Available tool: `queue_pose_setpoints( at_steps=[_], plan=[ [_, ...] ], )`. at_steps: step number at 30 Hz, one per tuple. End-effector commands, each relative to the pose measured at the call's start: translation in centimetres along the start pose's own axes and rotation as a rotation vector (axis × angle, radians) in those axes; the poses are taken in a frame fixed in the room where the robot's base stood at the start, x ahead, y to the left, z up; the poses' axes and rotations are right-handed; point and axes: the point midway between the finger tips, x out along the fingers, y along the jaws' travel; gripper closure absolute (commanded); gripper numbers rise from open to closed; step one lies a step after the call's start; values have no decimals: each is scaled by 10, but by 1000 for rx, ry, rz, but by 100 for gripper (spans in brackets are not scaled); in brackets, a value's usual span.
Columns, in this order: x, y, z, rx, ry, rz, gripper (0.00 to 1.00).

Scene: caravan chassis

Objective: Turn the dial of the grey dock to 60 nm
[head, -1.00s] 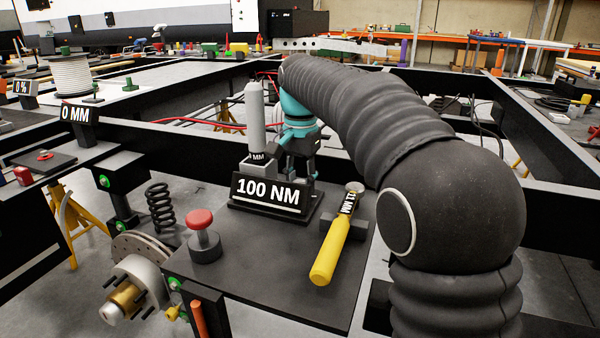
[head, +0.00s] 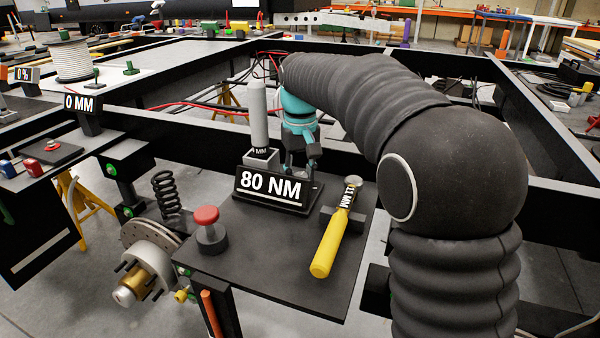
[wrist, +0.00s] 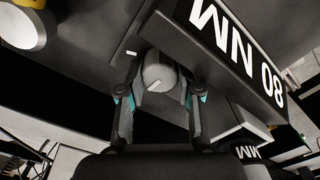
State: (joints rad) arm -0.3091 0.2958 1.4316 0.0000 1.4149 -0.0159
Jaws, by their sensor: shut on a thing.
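The grey dock (head: 268,207) stands on a dark plate and its display (head: 270,187) reads 80 NM. In the wrist view the same display (wrist: 235,50) shows upside down. The dock's dial (wrist: 158,75) is a grey knob with a light pointer line, set behind the display. My gripper (wrist: 160,92) has one finger on each side of the dial and is shut on it.
A grey upright tool (head: 259,120) stands in a holder left of my gripper. A yellow-handled tool (head: 335,230) lies at the right of the plate. A red-topped button (head: 207,218) stands at front left. Black chassis beams (head: 190,140) surround the area.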

Motion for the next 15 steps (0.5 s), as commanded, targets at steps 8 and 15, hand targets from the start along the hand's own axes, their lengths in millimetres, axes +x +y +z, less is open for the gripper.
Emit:
queue_pose_setpoints(
  at_steps=[8, 15],
  plan=[
    [0, 0, -1, -63, 2, 0, 100],
    [0, 0, -1, -70, 3, 0, 100]
  ],
)
